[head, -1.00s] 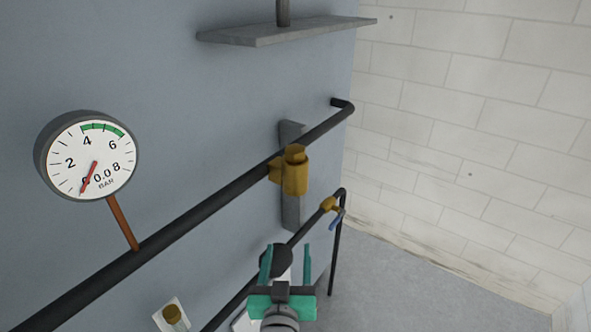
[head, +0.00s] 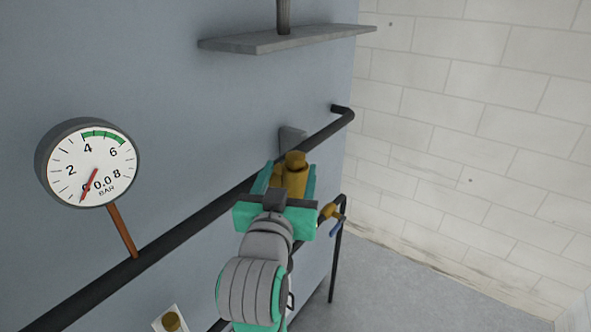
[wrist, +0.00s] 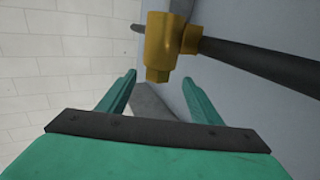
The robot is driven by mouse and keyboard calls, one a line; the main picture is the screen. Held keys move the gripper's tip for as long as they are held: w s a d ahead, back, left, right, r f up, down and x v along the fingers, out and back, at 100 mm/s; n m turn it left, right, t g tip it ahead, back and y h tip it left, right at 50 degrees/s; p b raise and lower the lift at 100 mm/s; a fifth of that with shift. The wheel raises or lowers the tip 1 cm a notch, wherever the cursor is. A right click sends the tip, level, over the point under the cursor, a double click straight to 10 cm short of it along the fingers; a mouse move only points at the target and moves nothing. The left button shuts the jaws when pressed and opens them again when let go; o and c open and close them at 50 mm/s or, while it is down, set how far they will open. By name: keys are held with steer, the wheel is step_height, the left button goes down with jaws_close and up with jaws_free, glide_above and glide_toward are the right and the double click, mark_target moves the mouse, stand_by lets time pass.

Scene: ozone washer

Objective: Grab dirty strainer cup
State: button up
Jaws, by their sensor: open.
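A brass strainer fitting (head: 295,170) sits on the black pipe near its right end. It also shows in the wrist view (wrist: 163,40), where its narrower hexagonal end (wrist: 158,73) points toward my gripper. I take this end as the strainer cup; no dirt on it can be made out. My gripper (head: 289,182) is open, with its green fingers on either side of the fitting in the head view. In the wrist view, the hexagonal end lies in line with the gap between the fingertips (wrist: 159,82). No contact shows. My gripper hides the fitting's lower part in the head view.
The black pipe (head: 200,212) runs along the grey wall panel, with a round pressure gauge (head: 92,163) at the left. A lower brass valve (head: 330,211) with a blue handle is close to the right. A grey shelf (head: 285,40) juts out above. Floor at the right is clear.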

steer(key=w+d, duration=0.2)
steer(key=w, duration=0.7)
steer(key=shift+w, duration=0.35)
steer(key=c, duration=1.2)
